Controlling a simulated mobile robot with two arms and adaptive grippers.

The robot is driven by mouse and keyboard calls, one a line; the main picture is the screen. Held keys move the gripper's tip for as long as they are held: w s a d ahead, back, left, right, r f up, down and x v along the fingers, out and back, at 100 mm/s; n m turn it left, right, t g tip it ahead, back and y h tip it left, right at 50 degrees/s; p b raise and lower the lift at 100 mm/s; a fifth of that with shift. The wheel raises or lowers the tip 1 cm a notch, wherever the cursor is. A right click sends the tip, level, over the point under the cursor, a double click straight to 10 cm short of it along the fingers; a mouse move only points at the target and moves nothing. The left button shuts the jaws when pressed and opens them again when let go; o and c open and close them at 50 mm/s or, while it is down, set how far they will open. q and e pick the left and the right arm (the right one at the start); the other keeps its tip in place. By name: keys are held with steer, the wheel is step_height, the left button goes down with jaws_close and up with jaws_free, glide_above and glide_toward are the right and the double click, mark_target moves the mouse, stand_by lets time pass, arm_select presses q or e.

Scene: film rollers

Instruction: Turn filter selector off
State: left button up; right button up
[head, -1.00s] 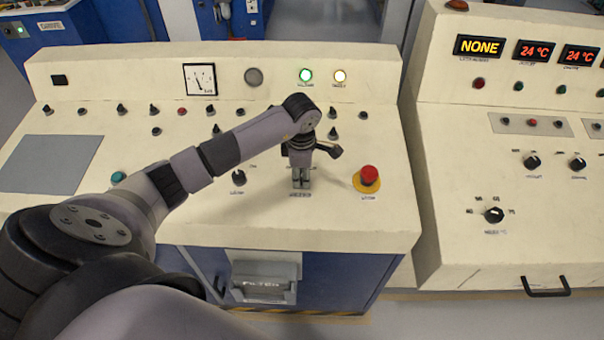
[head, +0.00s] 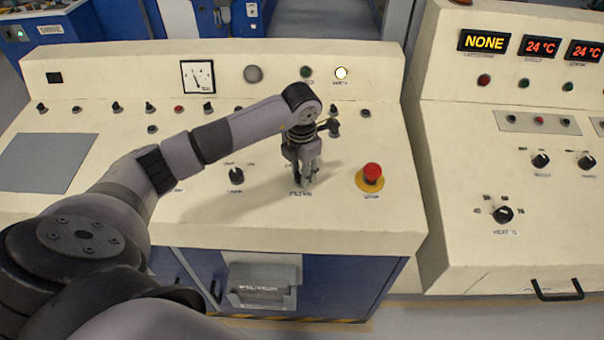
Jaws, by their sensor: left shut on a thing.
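My left gripper (head: 307,178) points down at the cream sloped control panel (head: 215,218), just above the label FILTER (head: 301,194). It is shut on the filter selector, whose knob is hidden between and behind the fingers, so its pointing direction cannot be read. Above it, on the upright back of the panel, the green lamp (head: 306,72) is dark and the white-yellow lamp (head: 340,72) beside it is lit. My right gripper is not in view.
A red mushroom stop button (head: 372,172) on a yellow base stands just right of the gripper. A black selector knob (head: 237,176) lies to the left. A row of small switches runs behind my arm. A second console (head: 455,200) stands at the right.

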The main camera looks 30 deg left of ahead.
arm_select(q)
steer(key=shift+n+b, duration=0.3)
steer(key=shift+n, duration=0.8)
steer(key=shift+w, duration=0.1)
steer(key=o, duration=1.1)
steer(key=shift+o, duration=0.2)
steer(key=shift+r, duration=0.15)
step_height(320, 180, up, 12)
steer(key=s, duration=0.1)
steer(key=shift+d, duration=0.25)
steer(key=shift+s+f, duration=0.15)
steer(key=shift+f, duration=0.1)
